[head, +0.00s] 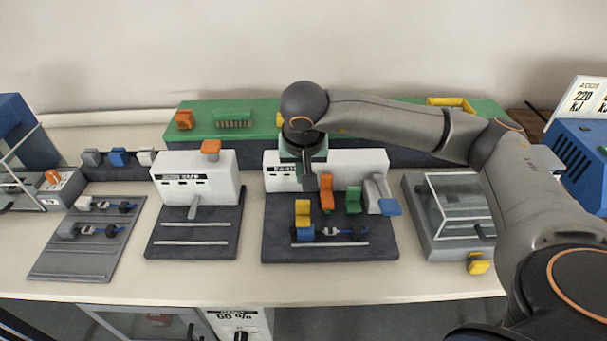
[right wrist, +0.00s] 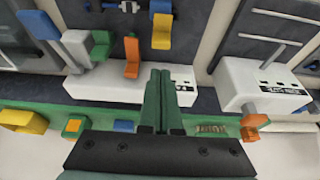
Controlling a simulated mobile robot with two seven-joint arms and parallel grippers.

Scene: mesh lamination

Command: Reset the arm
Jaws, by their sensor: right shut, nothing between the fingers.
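My right arm reaches in from the right in the head view and ends above the middle machine. My right gripper (head: 309,182) points down near that machine's white housing (head: 279,181). It is shut and empty; in the right wrist view its green fingers (right wrist: 163,100) lie together. An orange lever (right wrist: 132,56), a green lever (right wrist: 101,46) and a yellow lever (right wrist: 162,32) stand beyond the fingertips in the right wrist view. They also show on the middle machine in the head view. My left gripper is not in view.
A second white machine (head: 206,186) with an orange knob stands to the left. A grey tray (head: 70,262) with parts lies further left. A glass-lidded box (head: 455,205) stands to the right.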

